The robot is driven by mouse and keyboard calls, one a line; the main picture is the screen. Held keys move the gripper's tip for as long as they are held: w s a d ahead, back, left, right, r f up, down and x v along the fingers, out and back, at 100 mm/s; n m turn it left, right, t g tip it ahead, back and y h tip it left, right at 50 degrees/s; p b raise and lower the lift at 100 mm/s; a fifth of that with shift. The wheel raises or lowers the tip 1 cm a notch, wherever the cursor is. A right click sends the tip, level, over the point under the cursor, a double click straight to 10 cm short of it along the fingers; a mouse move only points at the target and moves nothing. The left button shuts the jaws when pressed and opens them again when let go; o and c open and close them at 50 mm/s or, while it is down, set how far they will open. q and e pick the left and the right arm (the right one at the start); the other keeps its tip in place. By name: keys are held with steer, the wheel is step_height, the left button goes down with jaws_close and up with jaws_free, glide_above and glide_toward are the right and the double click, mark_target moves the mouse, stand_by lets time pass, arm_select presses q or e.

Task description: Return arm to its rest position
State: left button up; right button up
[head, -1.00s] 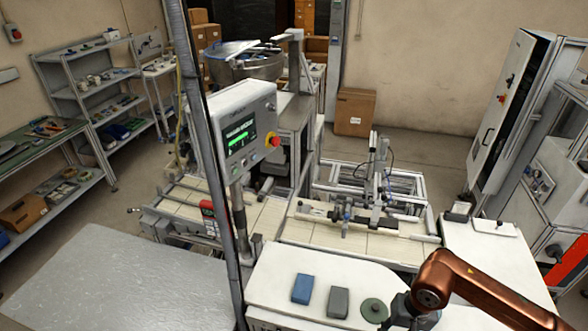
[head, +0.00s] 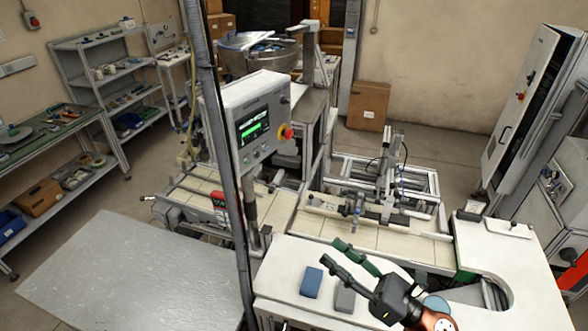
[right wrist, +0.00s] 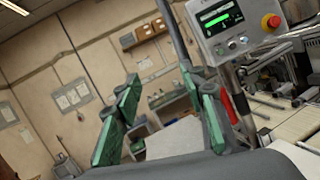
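My right gripper (head: 332,250) reaches in from the lower right in the head view, its fingers pointing up and left over the white worktop (head: 280,262). In the right wrist view its two green-padded fingers (right wrist: 165,100) stand apart with nothing between them, so it is open and empty. A blue block (head: 311,282) and a grey block (head: 345,298) lie on the worktop below and left of the gripper body. Part of a light blue disc (head: 436,303) shows just right of the gripper. My left gripper is out of view.
A control panel (head: 255,125) with a red button stands on the machine behind the worktop. A dark upright post (head: 226,150) crosses the view on the left. Tiled conveyor sections (head: 375,233) lie behind the worktop. A grey table (head: 130,270) at lower left is bare.

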steer(key=w+d+f+m+t+h, duration=0.35)
steer(key=d+m+h, duration=0.4)
steer(key=m, duration=0.35)
steer(key=w+d+f+m+t+h, duration=0.2)
steer(key=w+d+m+t+h, duration=0.3)
steer(key=d+m, duration=0.45)
steer(key=s+d+f+m+g+h, duration=0.3)
steer(key=d+f+m+g+h, duration=0.15)
steer(key=f+m, duration=0.4)
steer(key=s+d+f+m+g+h, duration=0.35)
steer(key=d+f+m, duration=0.25)
steer(key=f, duration=0.6)
steer(key=s+a+f+m+g+y, duration=0.2)
steer(key=s+f+m+g, duration=0.7)
steer(key=s+f, duration=1.1)
step_height(320, 180, down, 31)
steer(key=s+a+g+b, duration=0.1)
steer(key=s+g+b, duration=0.1)
steer(key=b, duration=0.3)
steer(key=s+f+n+b, duration=0.1)
steer(key=s+f+b, duration=0.3)
steer(key=s+f, duration=1.6)
step_height(320, 180, down, 4)
steer(key=shift+a+f+g+y+b, duration=0.15)
steer(key=shift+a+g+y+b, duration=0.05)
steer(key=shift+g+y+b, duration=0.2)
